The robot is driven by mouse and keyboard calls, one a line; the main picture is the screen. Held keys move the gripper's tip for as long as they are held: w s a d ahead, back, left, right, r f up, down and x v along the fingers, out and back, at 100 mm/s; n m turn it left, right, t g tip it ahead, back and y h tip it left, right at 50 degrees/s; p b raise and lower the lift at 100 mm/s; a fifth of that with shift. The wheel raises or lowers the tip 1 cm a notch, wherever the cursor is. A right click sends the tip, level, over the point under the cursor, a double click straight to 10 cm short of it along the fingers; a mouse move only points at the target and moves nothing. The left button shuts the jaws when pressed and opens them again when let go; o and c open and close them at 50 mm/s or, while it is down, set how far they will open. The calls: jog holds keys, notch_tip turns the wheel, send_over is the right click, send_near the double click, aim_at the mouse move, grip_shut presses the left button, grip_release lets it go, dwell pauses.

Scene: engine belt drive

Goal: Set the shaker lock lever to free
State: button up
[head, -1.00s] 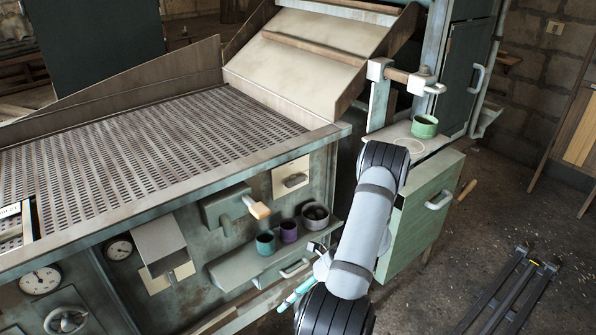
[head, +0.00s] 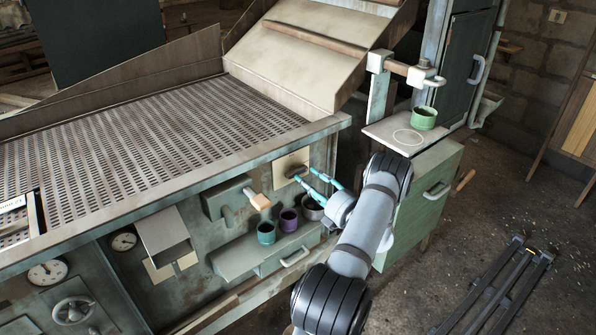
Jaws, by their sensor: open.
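A cream plate (head: 284,160) on the machine's front panel carries a small dark lever or handle (head: 295,171). To its left, a grey box (head: 225,197) has a lever with an orange-tan grip (head: 260,201) pointing right. No readable label shows which one is the shaker lock lever. My gripper (head: 304,174) is open, its two teal fingers pointing up and left at the cream plate's handle. The fingertips are very close to that handle; contact cannot be told.
A teal cup (head: 266,233), a purple cup (head: 289,221) and a grey cup (head: 313,209) stand on the ledge below. A green cup (head: 424,118) stands on the cabinet top at right. The perforated shaker deck (head: 150,150) lies above the panel.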

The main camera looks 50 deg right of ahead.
aim_at(297, 173)
jog(key=p+x, duration=0.1)
jog(key=x, duration=0.4)
jog(key=shift+w+d, duration=0.1)
jog(key=shift+w, duration=0.3)
jog(key=c, duration=0.3)
jog(key=c, duration=0.7)
grip_shut()
jog(key=shift+f+n, duration=0.1)
jog(key=shift+n, duration=0.2)
jog(key=n+b, duration=1.1)
jog(key=f+n+b, duration=0.1)
jog(key=n+b, duration=0.5)
jog(key=shift+n+b, duration=0.3)
jog(key=shift+r, duration=0.1)
